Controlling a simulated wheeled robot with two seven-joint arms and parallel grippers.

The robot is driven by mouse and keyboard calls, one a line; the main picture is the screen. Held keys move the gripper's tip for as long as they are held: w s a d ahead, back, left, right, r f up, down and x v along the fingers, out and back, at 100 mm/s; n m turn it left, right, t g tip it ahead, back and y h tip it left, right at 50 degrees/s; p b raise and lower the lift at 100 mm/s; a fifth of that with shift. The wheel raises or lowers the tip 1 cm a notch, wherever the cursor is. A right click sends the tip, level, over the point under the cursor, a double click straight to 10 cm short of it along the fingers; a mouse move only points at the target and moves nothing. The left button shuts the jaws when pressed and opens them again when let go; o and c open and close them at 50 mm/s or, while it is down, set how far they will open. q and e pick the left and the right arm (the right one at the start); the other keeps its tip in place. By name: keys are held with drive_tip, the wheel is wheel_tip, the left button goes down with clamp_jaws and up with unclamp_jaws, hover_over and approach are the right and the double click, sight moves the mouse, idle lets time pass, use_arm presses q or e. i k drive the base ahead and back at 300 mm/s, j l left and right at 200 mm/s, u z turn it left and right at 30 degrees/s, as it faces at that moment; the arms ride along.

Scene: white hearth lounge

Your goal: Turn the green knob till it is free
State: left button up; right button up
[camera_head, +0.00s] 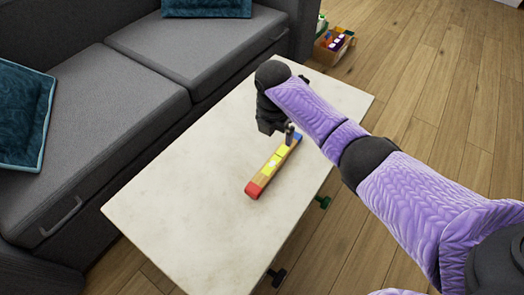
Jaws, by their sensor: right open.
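The green knob (323,201) sticks out at the right edge of the pale table (180,200), just below the tabletop. What it is fixed to is hidden under the table. My right gripper (288,140) points down over the table, at the far part of a long bar coloured red, yellow and blue (263,177). It is open and lies up and left of the green knob, well apart from it. Whether its fingers touch the bar I cannot tell. My left gripper is out of view.
A black knob (277,277) sticks out from the same table edge, nearer to me. A grey sofa (130,95) runs along the table's left side. A box of coloured things (333,46) stands on the floor behind. The near half of the tabletop is bare.

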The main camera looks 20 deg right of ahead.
sight(325, 202)
drive_tip(key=z, duration=1.5)
